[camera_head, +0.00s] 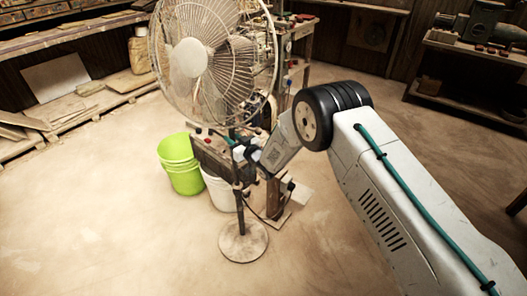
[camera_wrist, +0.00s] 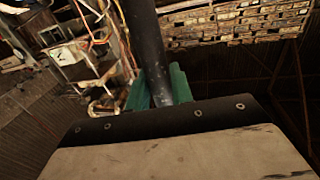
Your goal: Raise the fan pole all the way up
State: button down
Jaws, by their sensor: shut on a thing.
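The standing fan (camera_head: 207,58) is upright, with a large round caged head on a dark pole (camera_head: 238,195) and a round base (camera_head: 243,241) on the floor. My gripper (camera_head: 242,150) is at the pole below the fan head, reaching in from the right. In the wrist view the dark pole (camera_wrist: 148,45) runs down between the green fingers (camera_wrist: 158,90) of my gripper, which are shut on it. The lower part of the grip is hidden behind the gripper's body in the wrist view.
A green bucket (camera_head: 180,165) and a white bucket (camera_head: 220,190) stand close behind the pole. A machine (camera_head: 213,155) stands behind the fan. Low shelves (camera_head: 70,110) line the left wall. The floor in front is clear.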

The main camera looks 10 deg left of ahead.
jog(key=r, duration=1.3)
jog(key=shift+s+a, duration=0.15)
jog(key=shift+a, duration=0.05)
jog(key=c, duration=1.5)
grip_release()
jog(key=shift+o, duration=1.1)
jog(key=shift+s+a, duration=0.1)
jog(key=shift+a, duration=0.05)
jog(key=shift+d, duration=0.2)
jog(key=v, duration=0.7)
jog(key=shift+d, duration=0.35)
